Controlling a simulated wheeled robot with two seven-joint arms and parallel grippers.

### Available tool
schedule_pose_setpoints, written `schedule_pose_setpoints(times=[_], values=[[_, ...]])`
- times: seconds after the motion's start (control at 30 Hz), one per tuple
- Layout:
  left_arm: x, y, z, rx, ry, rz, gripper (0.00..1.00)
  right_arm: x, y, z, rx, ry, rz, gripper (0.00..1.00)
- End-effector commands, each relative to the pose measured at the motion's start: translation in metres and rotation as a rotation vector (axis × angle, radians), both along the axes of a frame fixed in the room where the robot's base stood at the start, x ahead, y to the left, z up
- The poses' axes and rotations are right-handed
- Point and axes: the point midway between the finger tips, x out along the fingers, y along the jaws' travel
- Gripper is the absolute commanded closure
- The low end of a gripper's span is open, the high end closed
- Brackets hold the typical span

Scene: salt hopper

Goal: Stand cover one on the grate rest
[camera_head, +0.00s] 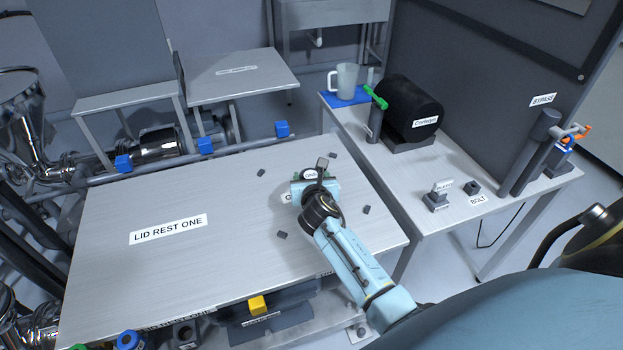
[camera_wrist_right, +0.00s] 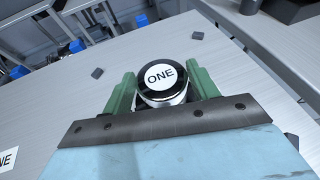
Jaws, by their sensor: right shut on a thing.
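A round knob (camera_wrist_right: 162,79) with a black rim and a white disc marked ONE sits between the green fingers of my right gripper (camera_wrist_right: 158,92). In the head view the ONE disc (camera_head: 310,174) shows at the tip of my right gripper (camera_head: 312,186), over the metal top marked LID REST ONE. My right gripper is shut on this knob. The fingers and wrist hide what is under the knob, and I cannot tell whether it touches the top. No label reading grate rest is legible. My left gripper is not in view.
The LID REST ONE top (camera_head: 110,205) has several small dark blocks around my gripper; its left half is clear. A back table (camera_head: 255,85) has an unreadable label. The right bench (camera_head: 400,175) holds a mug (camera_head: 347,80), a black drum (camera_head: 408,103) and small parts.

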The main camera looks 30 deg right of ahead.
Motion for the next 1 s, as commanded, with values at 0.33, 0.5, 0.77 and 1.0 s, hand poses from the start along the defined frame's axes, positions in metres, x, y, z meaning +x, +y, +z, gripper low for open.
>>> schedule_pose_setpoints(times=[0.33,0.5,0.77,1.0], values=[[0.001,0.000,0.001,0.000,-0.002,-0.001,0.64,0.000,0.000,0.000,0.000,0.001,-0.001,0.18],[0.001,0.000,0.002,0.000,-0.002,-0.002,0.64,-0.003,0.001,0.001,0.000,0.001,0.000,0.18],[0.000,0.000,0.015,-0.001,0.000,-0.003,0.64,-0.035,0.018,0.016,0.000,0.002,0.001,0.18],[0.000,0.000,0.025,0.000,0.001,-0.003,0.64,-0.076,0.041,0.033,0.002,0.000,0.001,0.18]])
